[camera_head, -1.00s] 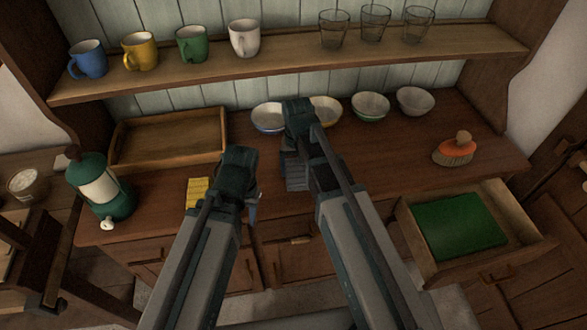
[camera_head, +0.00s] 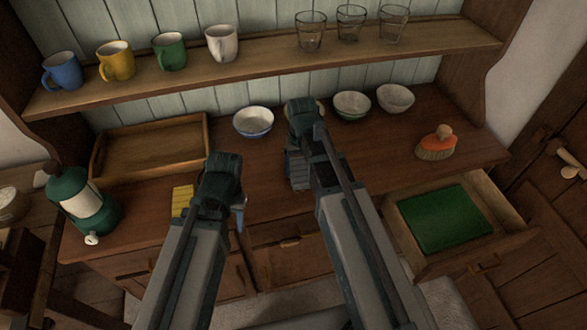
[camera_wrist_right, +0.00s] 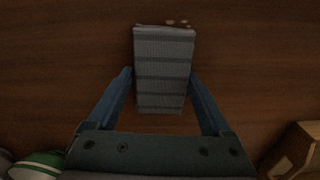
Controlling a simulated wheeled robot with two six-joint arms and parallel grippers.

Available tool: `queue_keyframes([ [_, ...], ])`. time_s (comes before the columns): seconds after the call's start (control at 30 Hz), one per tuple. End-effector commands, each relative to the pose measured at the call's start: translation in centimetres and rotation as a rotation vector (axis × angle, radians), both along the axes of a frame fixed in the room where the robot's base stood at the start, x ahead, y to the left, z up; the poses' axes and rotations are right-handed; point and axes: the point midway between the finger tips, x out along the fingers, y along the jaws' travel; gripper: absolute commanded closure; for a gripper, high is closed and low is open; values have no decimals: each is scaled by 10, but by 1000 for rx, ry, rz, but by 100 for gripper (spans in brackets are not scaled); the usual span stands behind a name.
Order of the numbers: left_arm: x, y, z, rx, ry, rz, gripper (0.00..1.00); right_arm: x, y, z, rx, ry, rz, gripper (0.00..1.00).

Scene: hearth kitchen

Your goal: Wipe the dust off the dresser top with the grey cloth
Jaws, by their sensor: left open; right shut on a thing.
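The grey cloth (camera_wrist_right: 163,75), a folded pad with darker stripes, lies flat against the brown dresser top (camera_wrist_right: 60,70) in the right wrist view. My right gripper (camera_wrist_right: 163,90) is shut on it, a finger at each side. In the head view the cloth (camera_head: 298,172) shows partly beneath my right gripper (camera_head: 312,170), over the middle of the dresser top (camera_head: 385,150). A few pale specks of dust (camera_wrist_right: 176,22) show at the cloth's far edge. My left gripper (camera_head: 238,212) is open and empty, near the dresser's front edge.
A wooden tray (camera_head: 98,160), yellow sponge (camera_head: 182,200) and green lantern (camera_head: 72,205) stand left. Bowls (camera_head: 253,121) line the back, one mostly hidden by my right gripper. A brush (camera_head: 436,145) sits right, above an open drawer (camera_head: 465,262) with a green inside. Mugs and glasses fill the shelf (camera_head: 270,65).

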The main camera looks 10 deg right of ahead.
Motion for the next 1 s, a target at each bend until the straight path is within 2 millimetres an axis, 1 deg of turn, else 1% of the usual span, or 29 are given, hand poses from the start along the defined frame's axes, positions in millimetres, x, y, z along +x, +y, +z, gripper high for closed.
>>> queue_keyframes([
  [0.07, 0, 0, 0, 0, 0, 0, 55, 0, -3, 0, 0, 0, 0, 61],
  [0.27, 0, 0, 0, 0, 0, 0, 55, -2, -2, 0, 2, 0, 1, 61],
  [0.57, 0, 0, -3, 0, 0, 0, 55, -24, -2, -3, 3, 1, 1, 60],
  [0.6, 0, 0, -3, 0, 0, 0, 55, -26, -2, -3, 3, 2, 1, 67],
  [0.87, 0, 0, -3, 0, 0, 0, 55, -28, -1, -3, 3, 5, 2, 68],
  [1.0, 0, 0, -3, 0, 0, 0, 55, -28, 6, -3, 4, 5, 3, 68],
])
